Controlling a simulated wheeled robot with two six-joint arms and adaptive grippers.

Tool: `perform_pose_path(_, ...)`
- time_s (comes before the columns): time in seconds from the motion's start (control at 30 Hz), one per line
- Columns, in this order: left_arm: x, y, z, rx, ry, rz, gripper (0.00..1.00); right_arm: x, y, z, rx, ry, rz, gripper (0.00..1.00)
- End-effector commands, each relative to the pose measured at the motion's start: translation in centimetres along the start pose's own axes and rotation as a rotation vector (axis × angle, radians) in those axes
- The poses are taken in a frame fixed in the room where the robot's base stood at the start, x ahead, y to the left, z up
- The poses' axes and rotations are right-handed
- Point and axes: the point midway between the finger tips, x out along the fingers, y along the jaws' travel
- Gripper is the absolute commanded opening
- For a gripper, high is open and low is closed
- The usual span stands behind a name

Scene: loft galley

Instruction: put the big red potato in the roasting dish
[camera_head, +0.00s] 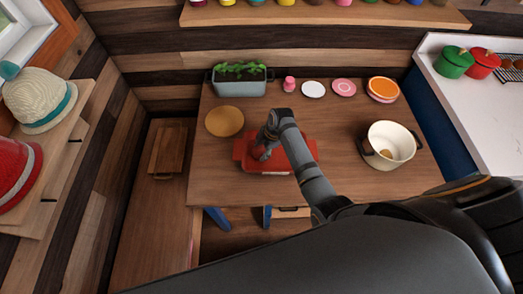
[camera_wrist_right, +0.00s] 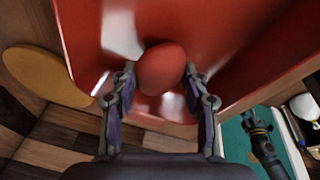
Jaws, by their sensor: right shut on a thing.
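The big red potato (camera_wrist_right: 162,69) is between the fingers of my right gripper (camera_wrist_right: 164,78), which is shut on it. In the head view the potato (camera_head: 258,153) is partly hidden by the gripper (camera_head: 263,146). The red roasting dish (camera_head: 309,147) stands on the wooden table, and the gripper with the potato is over its left part. In the wrist view the dish (camera_wrist_right: 85,40) fills the space behind the potato. I cannot tell whether the potato touches the dish floor. My left gripper is not in view.
A cream pot (camera_head: 398,133) with a brown item inside stands right of the dish. A round wooden board (camera_head: 224,121) lies to the left. A planter (camera_head: 240,88), a pink jar (camera_head: 289,84) and several plates line the back. The table's front right is clear.

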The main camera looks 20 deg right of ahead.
Motion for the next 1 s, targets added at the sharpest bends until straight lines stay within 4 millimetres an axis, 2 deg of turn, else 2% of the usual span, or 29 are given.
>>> perform_pose_path(0.4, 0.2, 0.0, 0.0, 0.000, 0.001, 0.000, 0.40, 0.9, -0.1, 0.3, -0.001, 0.000, 0.003, 0.12)
perform_pose_path(0.43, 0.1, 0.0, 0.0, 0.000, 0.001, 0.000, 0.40, 0.9, -0.1, 0.2, -0.001, 0.000, 0.003, 0.49)
perform_pose_path(0.57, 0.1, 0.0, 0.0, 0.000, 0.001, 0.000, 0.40, 0.8, -0.1, 0.2, -0.001, 0.000, 0.002, 0.66)
perform_pose_path(0.6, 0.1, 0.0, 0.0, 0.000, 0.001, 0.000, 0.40, 0.8, -0.1, 0.2, -0.001, 0.000, 0.002, 0.69)
perform_pose_path(0.87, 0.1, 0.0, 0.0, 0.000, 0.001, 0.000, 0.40, 0.8, -0.1, 0.2, -0.001, 0.000, 0.002, 0.69)
perform_pose_path(1.0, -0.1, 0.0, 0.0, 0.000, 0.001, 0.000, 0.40, -0.4, 0.1, 0.2, -0.001, -0.001, 0.005, 0.69)
